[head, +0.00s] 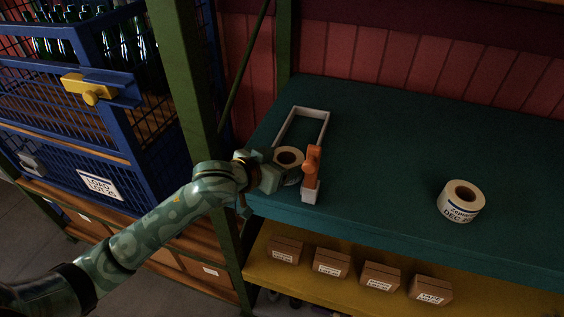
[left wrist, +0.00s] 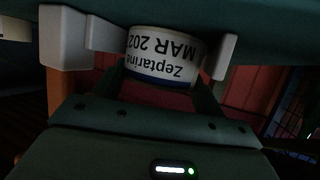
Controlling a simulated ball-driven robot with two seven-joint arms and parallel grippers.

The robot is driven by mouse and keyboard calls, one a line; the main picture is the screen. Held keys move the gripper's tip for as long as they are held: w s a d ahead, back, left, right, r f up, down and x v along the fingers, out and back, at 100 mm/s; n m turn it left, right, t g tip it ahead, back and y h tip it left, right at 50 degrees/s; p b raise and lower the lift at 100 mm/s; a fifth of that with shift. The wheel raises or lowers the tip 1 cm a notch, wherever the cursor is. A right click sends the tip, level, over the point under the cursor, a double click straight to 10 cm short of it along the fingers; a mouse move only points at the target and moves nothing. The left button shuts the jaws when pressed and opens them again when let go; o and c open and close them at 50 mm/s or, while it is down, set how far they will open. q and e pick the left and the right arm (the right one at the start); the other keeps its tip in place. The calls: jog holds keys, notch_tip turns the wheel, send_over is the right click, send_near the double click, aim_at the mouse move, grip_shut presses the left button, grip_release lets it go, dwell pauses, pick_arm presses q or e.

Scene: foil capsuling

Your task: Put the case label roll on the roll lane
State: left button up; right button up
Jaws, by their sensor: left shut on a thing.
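The held label roll (head: 289,157) is white with a brown core. In the left wrist view the roll (left wrist: 163,58) reads "Zeptarine MAR 202", upside down. The roll lane (head: 324,124) is a pale, low rectangular frame on the teal shelf top (head: 400,150). The roll is at the lane's near end, left of the orange piece. I cannot tell whether it touches the shelf. My right gripper is out of view.
Another label roll (head: 461,201), marked DEC, stands on the right of the shelf top. Several small brown boxes (head: 331,263) sit on the yellow shelf below. A green post (head: 190,90) and a blue cage (head: 70,150) with bottles stand left. The shelf top's middle is clear.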

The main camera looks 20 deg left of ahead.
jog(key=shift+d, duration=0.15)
pick_arm(q)
jog(key=o, duration=1.1)
jog(key=shift+f, duration=0.1)
jog(key=shift+c, duration=0.2)
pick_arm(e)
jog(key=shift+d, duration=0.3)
pick_arm(q)
jog(key=shift+s+a+r, duration=0.1)
jog(key=shift+s+r, duration=0.15)
jog(key=p+v, duration=0.1)
jog(key=v, duration=1)
jog(key=shift+s+r+p, duration=0.15)
jog(key=shift+r+p, duration=0.1)
jog(key=shift+p, duration=0.1)
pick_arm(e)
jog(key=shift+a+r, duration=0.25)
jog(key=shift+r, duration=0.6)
